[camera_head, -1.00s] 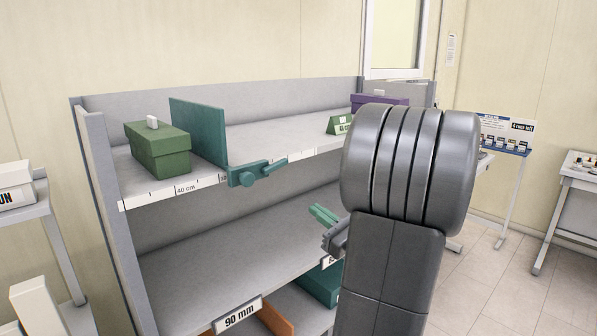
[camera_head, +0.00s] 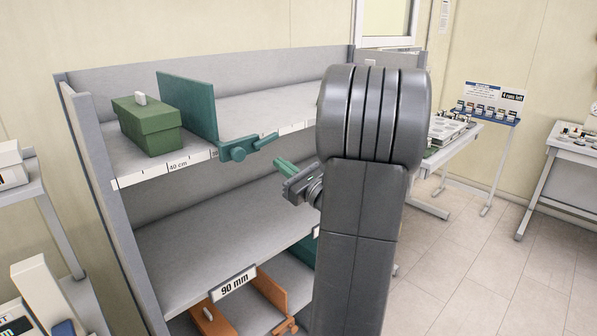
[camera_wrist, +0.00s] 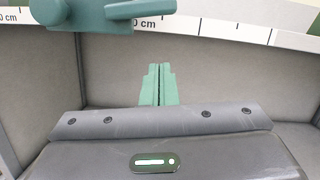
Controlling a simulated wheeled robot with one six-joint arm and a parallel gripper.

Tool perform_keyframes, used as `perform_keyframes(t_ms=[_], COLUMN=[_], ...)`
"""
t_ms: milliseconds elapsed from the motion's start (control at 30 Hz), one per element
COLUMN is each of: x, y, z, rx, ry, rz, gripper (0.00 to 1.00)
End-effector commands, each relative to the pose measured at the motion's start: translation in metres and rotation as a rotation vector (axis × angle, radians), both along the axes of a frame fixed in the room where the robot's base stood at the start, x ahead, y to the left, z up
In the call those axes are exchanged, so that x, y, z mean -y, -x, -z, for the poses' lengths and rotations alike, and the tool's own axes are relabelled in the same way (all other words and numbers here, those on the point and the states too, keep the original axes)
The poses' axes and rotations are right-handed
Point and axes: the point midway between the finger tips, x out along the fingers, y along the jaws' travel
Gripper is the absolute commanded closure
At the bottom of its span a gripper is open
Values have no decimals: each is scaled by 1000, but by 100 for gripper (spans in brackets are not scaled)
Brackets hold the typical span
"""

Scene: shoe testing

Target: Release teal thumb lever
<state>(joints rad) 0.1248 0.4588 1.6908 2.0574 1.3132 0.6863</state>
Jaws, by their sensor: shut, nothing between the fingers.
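The teal thumb lever (camera_head: 248,147) sits on the front edge of the upper shelf, at the foot of the upright teal divider (camera_head: 190,105). Its round hub is at the left and its arm points right. In the wrist view the lever (camera_wrist: 100,14) crosses the top edge, partly cut off. My gripper (camera_head: 278,163) has green fingers, shut and empty. They are below and to the right of the lever in the head view, apart from it. In the wrist view my gripper (camera_wrist: 158,70) is just below the lever's arm.
A green box (camera_head: 148,132) stands left of the divider on the upper shelf. A ruler strip (camera_head: 190,160) runs along that shelf's edge. The lower shelf (camera_head: 205,240) is bare where it shows. Below it is an orange divider (camera_head: 268,290) near a 90 mm label.

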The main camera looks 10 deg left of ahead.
Motion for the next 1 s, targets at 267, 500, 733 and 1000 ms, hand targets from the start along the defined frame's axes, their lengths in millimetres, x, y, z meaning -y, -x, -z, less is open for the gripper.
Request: perform_keyframes(t_ms=[267,500,733,1000], x=[-9,-10,-10,-9], y=[1,2,2,1], z=[-36,-41,-41,-41], rx=[1,0,0,31], ry=[1,0,0,24], rz=[0,0,0,0], gripper=[100,100,100,100])
